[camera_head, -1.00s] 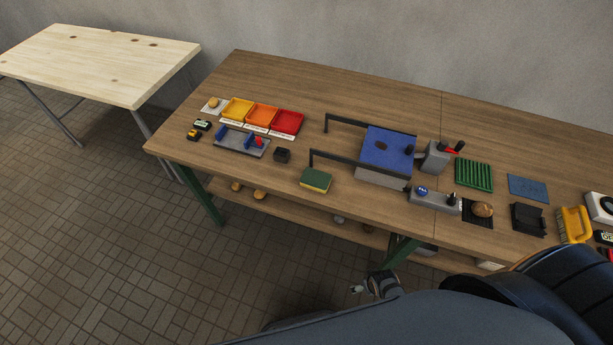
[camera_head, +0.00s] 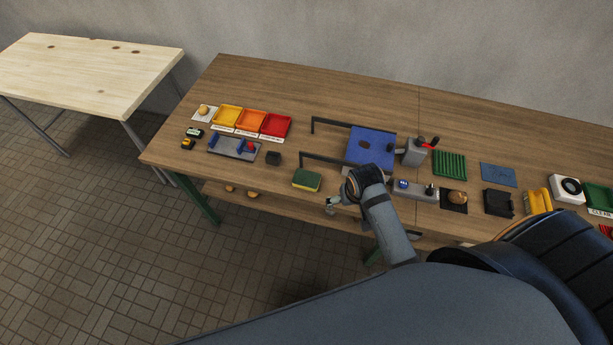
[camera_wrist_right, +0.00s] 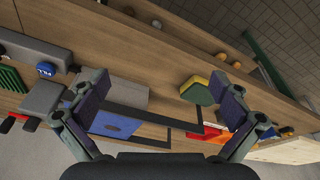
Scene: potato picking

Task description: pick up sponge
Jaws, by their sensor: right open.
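The sponge (camera_head: 306,180), green on top with a yellow layer below, lies flat near the front edge of the long wooden table. In the right wrist view the sponge (camera_wrist_right: 197,90) shows beside the inner side of the right-hand finger. My right gripper (camera_head: 333,204) is just in front of and to the right of the sponge, by the table edge, apart from it in the head view. In the wrist view its fingers (camera_wrist_right: 163,96) are spread wide with nothing held between them. My left gripper is not in view.
A blue-topped box (camera_head: 370,146) with black rails stands right of the sponge. A small black block (camera_head: 274,158) and a grey fixture (camera_head: 234,149) lie to its left. Yellow, orange and red trays (camera_head: 275,125) stand behind. Grey control box (camera_head: 414,190) is near my forearm.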

